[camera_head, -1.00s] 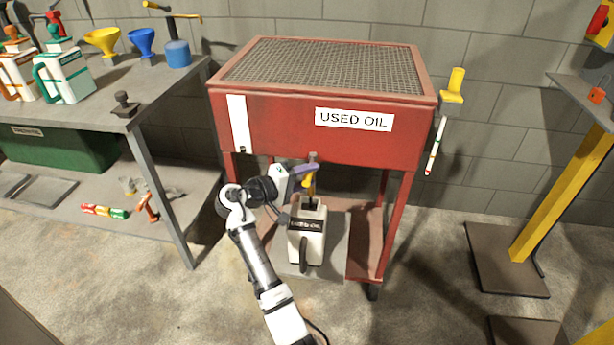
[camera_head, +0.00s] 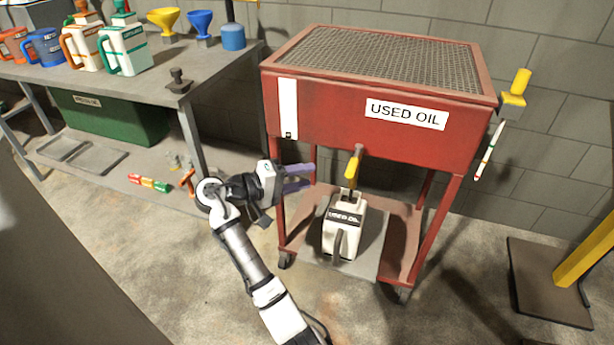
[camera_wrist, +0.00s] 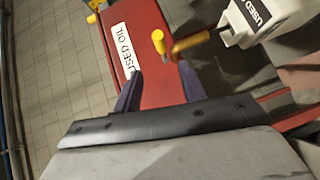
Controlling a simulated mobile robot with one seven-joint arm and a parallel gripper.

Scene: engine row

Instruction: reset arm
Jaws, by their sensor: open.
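My gripper (camera_head: 303,178) is open and empty in the head view, with its two purple fingers pointing right toward the red used oil cart (camera_head: 330,115). It is beside the cart's front left leg, apart from the yellow valve handle (camera_head: 352,166) under the cart's tank. In the wrist view my gripper's fingers (camera_wrist: 158,88) are spread, with nothing between them but the cart behind. The yellow handle also shows in the wrist view (camera_wrist: 190,43), beyond the fingers. A white used oil jug (camera_head: 343,228) stands upright on the cart's lower shelf, below the valve.
A grey workbench (camera_head: 150,75) at left holds several jugs, a yellow funnel (camera_head: 164,22) and a blue funnel (camera_head: 200,25). A green bin (camera_head: 112,118) is on its lower shelf. A yellow post (camera_head: 588,258) stands at right. The floor around the cart is largely clear.

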